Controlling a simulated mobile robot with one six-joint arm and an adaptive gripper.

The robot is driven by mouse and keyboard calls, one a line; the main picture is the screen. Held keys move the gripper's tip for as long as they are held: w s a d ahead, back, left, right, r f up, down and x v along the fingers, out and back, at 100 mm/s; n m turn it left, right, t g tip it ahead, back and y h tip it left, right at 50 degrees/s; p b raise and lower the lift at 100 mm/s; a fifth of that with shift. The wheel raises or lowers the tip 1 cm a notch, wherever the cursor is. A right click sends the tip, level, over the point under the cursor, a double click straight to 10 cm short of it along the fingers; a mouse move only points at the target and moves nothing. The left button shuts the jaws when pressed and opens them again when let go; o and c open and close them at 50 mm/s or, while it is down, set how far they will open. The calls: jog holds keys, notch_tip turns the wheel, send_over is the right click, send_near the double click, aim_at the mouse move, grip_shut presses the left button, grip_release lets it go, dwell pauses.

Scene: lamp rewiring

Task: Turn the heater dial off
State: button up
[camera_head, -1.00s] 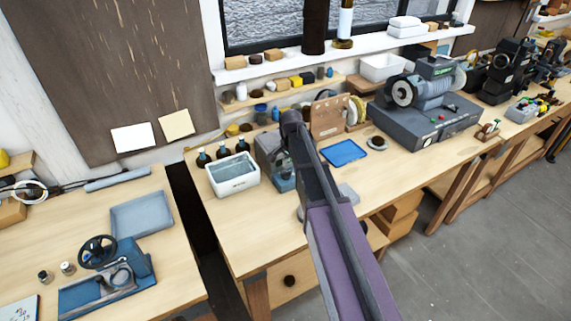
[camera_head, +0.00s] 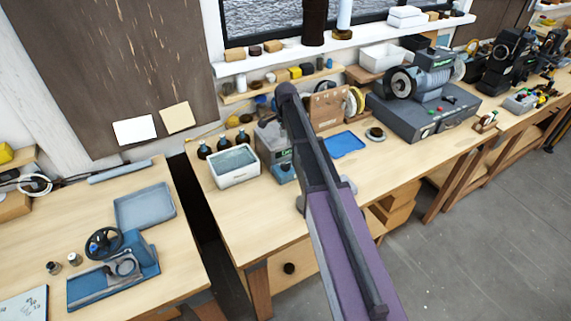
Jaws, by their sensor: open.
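A grey box-shaped unit (camera_head: 268,142) with a small green marking stands on the middle bench, partly behind my arm. A teal-blue part (camera_head: 284,173) shows at its lower front. This may be the heater, but I cannot tell for sure. No dial can be made out; my arm covers part of the unit. My dark and purple arm reaches up from the bottom across the middle bench. My gripper is hidden, so its fingers and their place relative to the unit do not show.
A white water-filled tub (camera_head: 234,180) and dark bottles (camera_head: 222,145) stand left of the unit. A blue tray (camera_head: 344,145) and a bench grinder (camera_head: 425,92) are to the right. A dark gap separates the left bench (camera_head: 70,222). The front of the middle bench is clear.

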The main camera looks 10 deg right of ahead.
aim_at(286, 164)
jog(key=shift+f+b, duration=6.7)
jog(key=shift+f, duration=0.1)
grip_shut()
